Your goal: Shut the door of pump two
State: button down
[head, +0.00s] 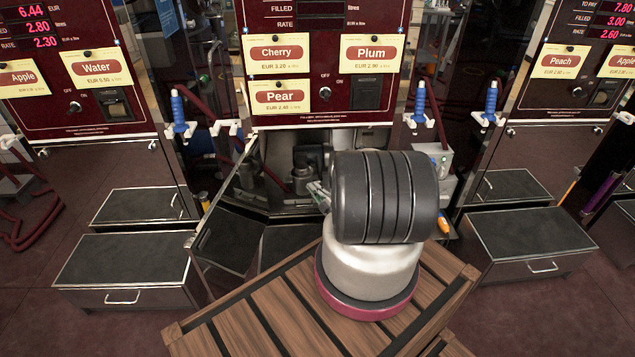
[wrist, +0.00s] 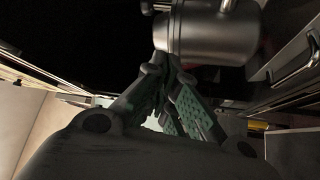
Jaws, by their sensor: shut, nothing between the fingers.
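The middle pump (head: 320,100), with Cherry, Plum and Pear labels, has its lower compartment open. Its door (head: 228,238) appears swung out toward me on the left side, a dark glossy panel with a bright top edge. My gripper (head: 318,192) is in front of the open compartment, right of the door and apart from it, partly hidden by my own arm. In the wrist view my gripper (wrist: 163,65) is shut and empty, its green-padded fingers together near a silver canister (wrist: 212,32). I cannot tell whether they touch it.
Metal machinery (head: 305,170) stands inside the open compartment. Closed drawer steps stand at left (head: 125,270) and right (head: 530,243). Blue-handled nozzles hang at left (head: 178,108) and right (head: 419,100) of the middle pump. Floor between the left step and door is narrow.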

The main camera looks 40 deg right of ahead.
aim_at(237, 218)
jog(key=k+l, duration=0.1)
jog(key=k, duration=0.9)
